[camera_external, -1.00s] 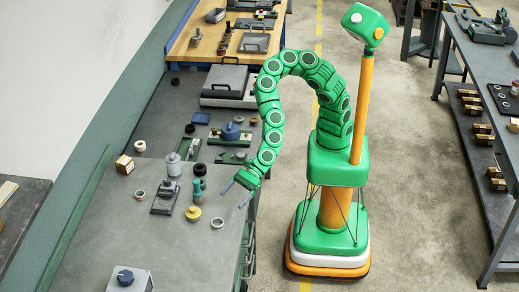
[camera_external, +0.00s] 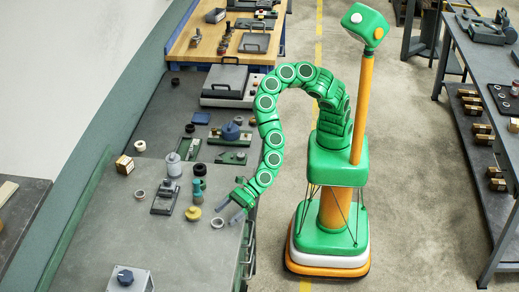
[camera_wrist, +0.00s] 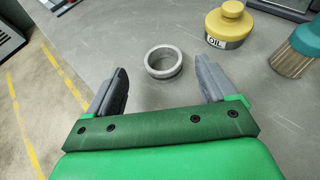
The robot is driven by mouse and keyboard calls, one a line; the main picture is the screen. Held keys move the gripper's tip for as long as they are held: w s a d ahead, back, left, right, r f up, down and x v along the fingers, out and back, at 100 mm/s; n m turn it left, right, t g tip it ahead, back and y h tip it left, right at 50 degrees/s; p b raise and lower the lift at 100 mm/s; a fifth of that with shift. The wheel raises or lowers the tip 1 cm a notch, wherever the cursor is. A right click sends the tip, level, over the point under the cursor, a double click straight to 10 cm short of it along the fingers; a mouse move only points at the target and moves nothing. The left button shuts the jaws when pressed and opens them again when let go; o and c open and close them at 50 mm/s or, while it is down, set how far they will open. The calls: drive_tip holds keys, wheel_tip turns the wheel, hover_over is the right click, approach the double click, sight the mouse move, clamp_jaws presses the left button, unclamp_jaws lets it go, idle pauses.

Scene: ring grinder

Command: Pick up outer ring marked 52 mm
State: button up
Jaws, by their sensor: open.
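A grey metal ring (camera_external: 217,223) lies flat near the right edge of the grey bench. In the wrist view the ring (camera_wrist: 163,62) shows with an open hole, and no marking can be read on it. My gripper (camera_external: 228,211) is open and empty, low beside the ring. In the wrist view its two fingers stand to the left and right of the ring, which appears beyond the palm between the tips. Whether the tips reach the ring's height cannot be told. Another similar ring (camera_external: 140,195) lies farther left on the bench; its marking is also unreadable.
A black stand (camera_external: 165,197) and a wooden block (camera_external: 124,164) are farther left. The bench front is mostly clear.

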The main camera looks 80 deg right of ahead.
sight(213, 226)
drive_tip(key=x, duration=0.3)
drive_tip(key=shift+w+d+f, duration=0.1)
drive_tip(key=shift+d+f, duration=0.05)
drive_tip(key=shift+f, duration=0.05)
drive_tip(key=shift+w+a+f, duration=0.2)
drive_tip(key=shift+w+a, duration=0.15)
drive_tip(key=c, duration=1.2)
drive_tip(key=shift+r, duration=0.1)
